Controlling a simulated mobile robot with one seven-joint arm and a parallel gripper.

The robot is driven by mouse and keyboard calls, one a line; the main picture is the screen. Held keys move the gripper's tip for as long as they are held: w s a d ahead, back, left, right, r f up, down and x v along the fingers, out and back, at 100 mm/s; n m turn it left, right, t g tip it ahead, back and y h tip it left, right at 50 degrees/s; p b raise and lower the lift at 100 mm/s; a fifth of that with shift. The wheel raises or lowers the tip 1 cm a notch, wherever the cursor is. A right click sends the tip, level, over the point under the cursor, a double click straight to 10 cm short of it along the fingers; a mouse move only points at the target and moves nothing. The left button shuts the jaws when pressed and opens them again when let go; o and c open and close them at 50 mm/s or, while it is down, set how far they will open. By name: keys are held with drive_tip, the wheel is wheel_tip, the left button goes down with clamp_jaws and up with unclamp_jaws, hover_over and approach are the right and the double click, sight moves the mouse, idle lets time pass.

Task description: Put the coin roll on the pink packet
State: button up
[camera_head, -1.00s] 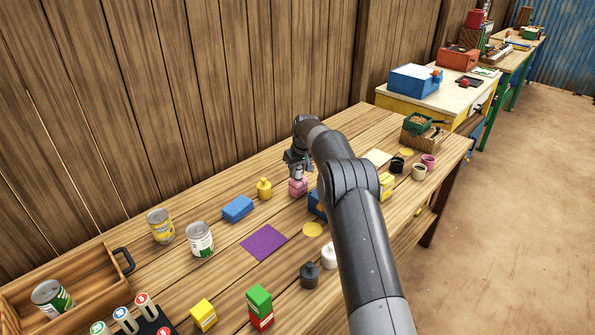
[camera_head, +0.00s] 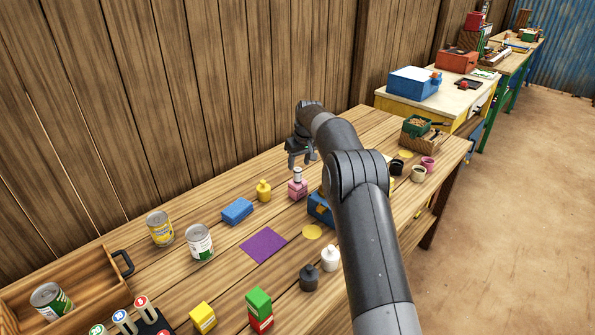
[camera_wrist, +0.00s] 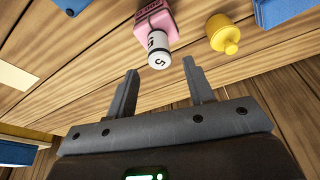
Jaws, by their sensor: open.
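The coin roll (camera_head: 297,175) is a small white cylinder with a dark top edge. It stands upright on the pink packet (camera_head: 297,190) on the wooden table. In the wrist view the coin roll (camera_wrist: 158,48) shows a "5" on its end and rests on the pink packet (camera_wrist: 153,17). My gripper (camera_head: 302,162) is open and empty, above and a little behind the packet. In the wrist view its two fingers (camera_wrist: 160,78) are apart, with the coin roll beyond their tips and not between them.
A yellow bottle-shaped weight (camera_head: 264,190) and a blue block (camera_head: 237,210) stand left of the packet. A dark blue box (camera_head: 320,208) stands close on its right, partly behind my arm. A purple mat (camera_head: 263,245) lies flat in front. Cans stand further left.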

drive_tip(key=s+d+r+m, duration=0.1)
drive_tip(key=s+d+r, duration=0.1)
drive_tip(key=s+r, duration=0.55)
drive_tip(key=s+d+r, duration=0.2)
drive_tip(key=s+r, duration=0.2)
drive_tip(key=r, duration=0.6)
drive_tip(key=s+d+r+m+t+h, duration=0.1)
drive_tip(key=s+d+r, duration=0.15)
drive_tip(key=s, duration=0.55)
drive_tip(key=s+d+r+m, duration=0.1)
drive_tip(key=s+r, duration=0.3)
drive_tip(key=s, duration=0.3)
drive_tip(key=s+d+f+m, duration=0.1)
drive_tip(key=s+f, duration=0.1)
drive_tip(key=s, duration=0.8)
drive_tip(key=s+d+f+m+t, duration=0.1)
drive_tip(key=s+d+f, duration=0.1)
drive_tip(key=s, duration=0.8)
drive_tip(key=s+d+f+m, duration=0.1)
drive_tip(key=s+f, duration=0.3)
drive_tip(key=s, duration=0.5)
drive_tip(key=shift+s+d+f+t+h, duration=0.25)
drive_tip(key=shift+s+d+t+h, duration=0.05)
drive_tip(key=shift+s+d+t, duration=0.1)
